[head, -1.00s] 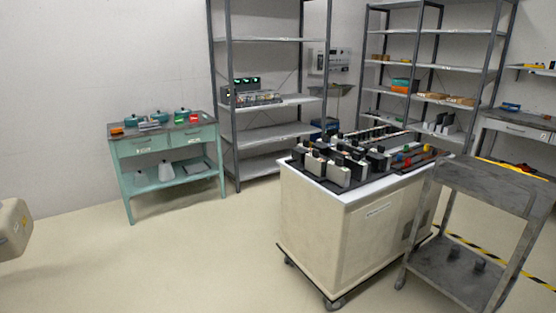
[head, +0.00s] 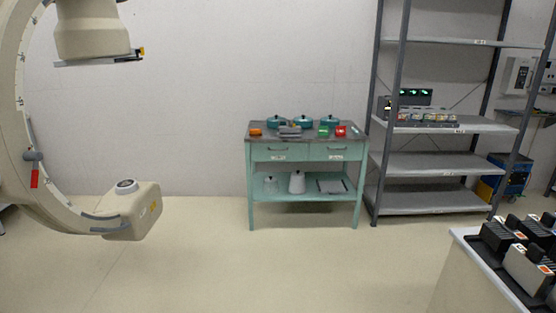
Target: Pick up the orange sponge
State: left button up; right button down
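A small orange block (head: 255,132), which looks like the orange sponge, lies at the left end of the grey top of the teal table (head: 262,152). The table stands against the back wall, across open floor from me. Neither of my grippers shows in the head view.
Teal pots (head: 303,121), a green item (head: 323,131) and a red item (head: 341,131) share the tabletop. A C-shaped machine (head: 140,213) stands at left, a grey shelf rack (head: 432,165) right of the table, a covered cart (head: 465,280) at lower right. Floor before the table is clear.

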aim_at(253, 131)
jog(key=i+l+u, duration=0.1)
jog(key=i+u, duration=0.2)
jog(key=i, duration=1.85)
